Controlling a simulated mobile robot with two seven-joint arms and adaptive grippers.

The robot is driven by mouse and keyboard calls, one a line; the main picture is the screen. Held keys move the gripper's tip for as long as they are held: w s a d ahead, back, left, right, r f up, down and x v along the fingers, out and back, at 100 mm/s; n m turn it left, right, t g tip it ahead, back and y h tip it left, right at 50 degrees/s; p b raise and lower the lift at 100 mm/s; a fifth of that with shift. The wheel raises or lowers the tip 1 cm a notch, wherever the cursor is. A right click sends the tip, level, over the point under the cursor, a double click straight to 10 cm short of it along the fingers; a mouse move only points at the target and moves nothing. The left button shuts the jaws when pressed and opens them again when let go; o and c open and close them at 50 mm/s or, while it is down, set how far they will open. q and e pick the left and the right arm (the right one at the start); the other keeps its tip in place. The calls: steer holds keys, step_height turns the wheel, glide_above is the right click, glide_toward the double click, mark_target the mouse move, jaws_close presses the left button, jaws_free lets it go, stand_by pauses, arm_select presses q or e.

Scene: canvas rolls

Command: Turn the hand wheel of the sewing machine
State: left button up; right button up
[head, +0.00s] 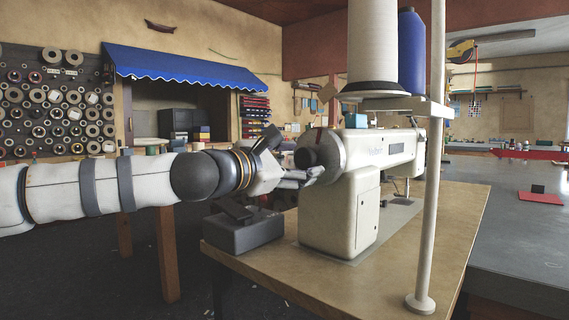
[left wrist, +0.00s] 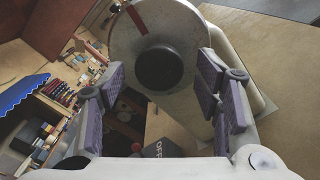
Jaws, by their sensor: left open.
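The cream sewing machine (head: 340,205) stands upright on a wooden table. Its hand wheel (head: 322,140) is at the end facing my left arm. In the left wrist view the hand wheel (left wrist: 190,35) is a pale disc with a dark round hub (left wrist: 160,68) and a red mark near the upper left. My left gripper (head: 308,170) is at the wheel, coming in from the left. In the left wrist view the gripper (left wrist: 162,76) is open, with its purple-grey pads on either side of the hub. I cannot tell whether they touch the wheel. My right gripper is not in view.
A dark grey box (head: 243,235) sits at the table corner below my left gripper. A pale pole (head: 432,170) rises from the wooden table (head: 400,270) beside the machine. Thread spools, one white (head: 373,40) and one blue (head: 411,50), stand above it.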

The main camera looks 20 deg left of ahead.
arm_select(q)
steer(key=v, duration=0.9)
steer(key=shift+s, duration=0.3)
steer(key=shift+a, duration=0.1)
